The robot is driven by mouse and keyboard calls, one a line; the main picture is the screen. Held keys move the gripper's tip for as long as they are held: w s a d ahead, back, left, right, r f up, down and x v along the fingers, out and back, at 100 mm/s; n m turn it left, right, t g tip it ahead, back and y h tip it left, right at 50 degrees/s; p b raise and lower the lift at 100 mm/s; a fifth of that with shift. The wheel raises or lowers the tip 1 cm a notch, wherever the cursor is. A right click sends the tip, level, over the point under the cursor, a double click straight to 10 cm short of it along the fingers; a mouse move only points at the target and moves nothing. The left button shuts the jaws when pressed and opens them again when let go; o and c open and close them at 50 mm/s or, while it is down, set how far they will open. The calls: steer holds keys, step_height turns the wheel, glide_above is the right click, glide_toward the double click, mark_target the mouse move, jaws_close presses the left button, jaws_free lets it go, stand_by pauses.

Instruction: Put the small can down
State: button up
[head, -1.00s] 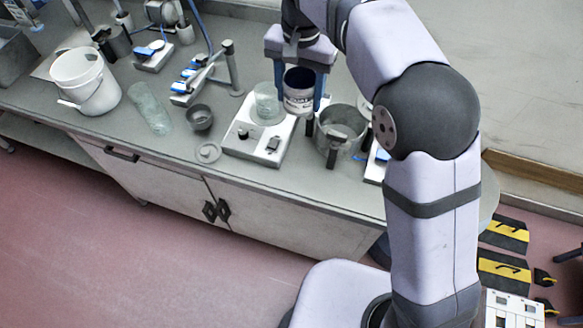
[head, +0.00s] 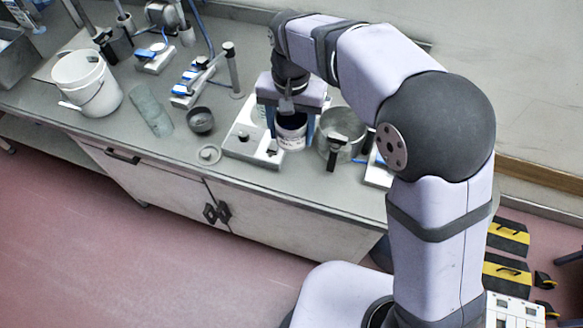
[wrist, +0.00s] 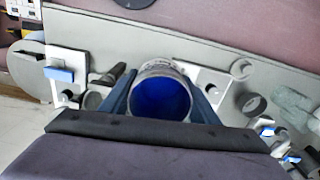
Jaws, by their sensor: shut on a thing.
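The small can (head: 291,138) is white outside and dark blue inside, with an open top. My gripper (head: 291,122) is shut on it, one blue finger on each side. In the wrist view the can (wrist: 160,98) sits between the fingers, its blue inside facing the camera. In the head view it overlaps the right part of a white hotplate-like device (head: 241,148) and lies left of a metal pot (head: 343,128). I cannot tell whether its base touches anything.
A white bucket (head: 88,85), a clear beaker lying down (head: 150,110), a dark bowl (head: 200,119) and a small lid (head: 209,154) stand on the grey bench to the left. A stand with a post (head: 237,75) is behind. The bench's front strip is mostly clear.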

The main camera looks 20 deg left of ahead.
step_height(320, 180, down, 10)
steer(key=p, duration=0.2)
steer(key=shift+r+p, duration=0.1)
steer(key=shift+p, duration=0.25)
stand_by(0.4)
steer(key=shift+f, duration=0.4)
steer(key=shift+f+b, duration=0.25)
steer(key=shift+b, duration=0.05)
steer(key=o, duration=1.2)
